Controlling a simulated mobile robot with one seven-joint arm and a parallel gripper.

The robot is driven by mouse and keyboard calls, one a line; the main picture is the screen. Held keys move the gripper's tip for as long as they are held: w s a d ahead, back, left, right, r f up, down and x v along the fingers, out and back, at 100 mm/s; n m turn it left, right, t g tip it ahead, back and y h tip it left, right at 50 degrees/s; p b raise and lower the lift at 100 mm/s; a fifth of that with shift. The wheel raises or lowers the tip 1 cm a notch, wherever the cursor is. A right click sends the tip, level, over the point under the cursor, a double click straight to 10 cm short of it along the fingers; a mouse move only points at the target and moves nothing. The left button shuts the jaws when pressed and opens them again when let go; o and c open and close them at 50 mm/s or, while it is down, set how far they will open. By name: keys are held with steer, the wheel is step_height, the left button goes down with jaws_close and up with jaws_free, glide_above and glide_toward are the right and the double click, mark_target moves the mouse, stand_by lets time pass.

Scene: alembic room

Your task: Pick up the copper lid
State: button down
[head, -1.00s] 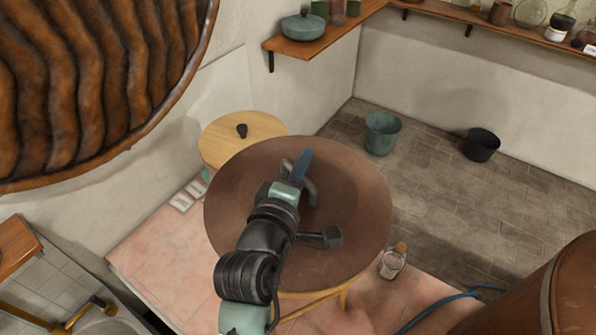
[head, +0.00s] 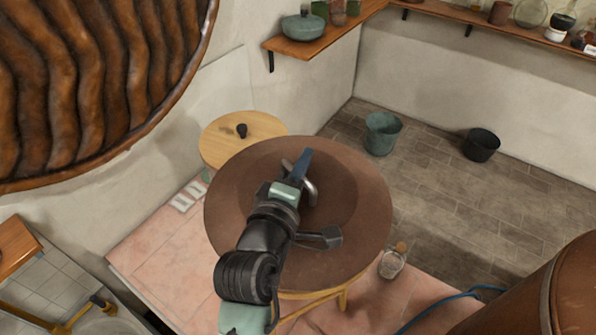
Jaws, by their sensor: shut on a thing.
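The copper lid (head: 355,235) is a wide, round, brown disc in the middle of the head view, with a darker round area around its centre. It appears to lie over a round wooden table (head: 338,297), whose yellowish legs show below. A grey arched handle (head: 311,192) stands near the lid's middle. My gripper (head: 304,172), with blue fingers, is shut on this handle from above. My arm hides the lid's front left part and part of the handle. I cannot tell whether the lid touches the table.
A small wooden stool (head: 222,142) with a dark knob-like object (head: 241,131) stands behind left. A corked glass bottle (head: 391,264) is close to the lid's lower right edge. Two buckets, green (head: 382,134) and black (head: 481,146), stand on the floor. A large copper vessel (head: 540,300) is at lower right.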

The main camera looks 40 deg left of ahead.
step_height(320, 180, up, 10)
steer(key=b, duration=0.1)
steer(key=shift+r, duration=0.15)
stand_by(0.5)
steer(key=c, duration=1.5)
jaws_free()
jaws_close()
stand_by(0.4)
